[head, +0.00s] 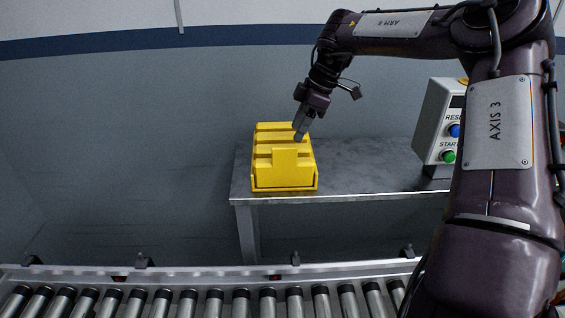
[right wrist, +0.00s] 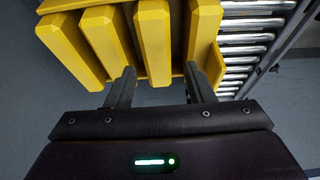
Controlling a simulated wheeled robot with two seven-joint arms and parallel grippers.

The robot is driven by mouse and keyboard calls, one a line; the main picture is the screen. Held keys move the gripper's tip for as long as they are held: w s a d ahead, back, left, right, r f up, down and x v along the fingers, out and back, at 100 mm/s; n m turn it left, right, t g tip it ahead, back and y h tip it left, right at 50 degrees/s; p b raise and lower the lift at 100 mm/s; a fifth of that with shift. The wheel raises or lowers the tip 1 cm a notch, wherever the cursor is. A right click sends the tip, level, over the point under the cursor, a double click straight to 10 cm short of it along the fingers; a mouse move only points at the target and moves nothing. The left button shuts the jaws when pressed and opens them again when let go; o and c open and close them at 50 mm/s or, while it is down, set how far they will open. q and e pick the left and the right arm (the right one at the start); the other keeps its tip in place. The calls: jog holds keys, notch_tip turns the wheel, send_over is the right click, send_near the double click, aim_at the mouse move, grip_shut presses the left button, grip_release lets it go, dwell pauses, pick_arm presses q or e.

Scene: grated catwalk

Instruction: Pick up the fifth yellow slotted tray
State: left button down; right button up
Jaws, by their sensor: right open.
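Several yellow slotted trays (head: 284,180) sit close together as one block at the left end of the metal table. In the right wrist view the yellow trays (right wrist: 152,40) show as parallel upright slabs with dark gaps between them. I cannot tell which one is the fifth. My right gripper (head: 299,136) is over the right rear part of the block, pointing down. In its wrist view the gripper (right wrist: 161,84) is open, its two fingers apart at the slabs' near ends, with one slab's end between them. Contact is not clear. My left gripper is out of view.
The metal table (head: 370,175) has bare top right of the trays. A grey control box (head: 440,125) with blue and green buttons stands at its right, partly behind my arm. A roller conveyor (head: 200,300) runs along the front.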

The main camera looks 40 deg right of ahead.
notch_tip(320, 180, down, 3)
jog(key=shift+w+r+b, duration=0.1)
jog(key=shift+b, duration=0.8)
jog(key=x, duration=0.2)
jog(key=p+x, duration=0.1)
jog(key=x, duration=0.4)
jog(key=shift+w+a+f+p, duration=0.2)
jog(key=shift+w+p, duration=0.1)
jog(key=shift+w, duration=0.1)
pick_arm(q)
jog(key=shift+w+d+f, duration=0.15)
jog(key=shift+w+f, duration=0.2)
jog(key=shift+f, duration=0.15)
pick_arm(e)
jog(key=shift+r, duration=0.1)
jog(key=c, duration=0.9)
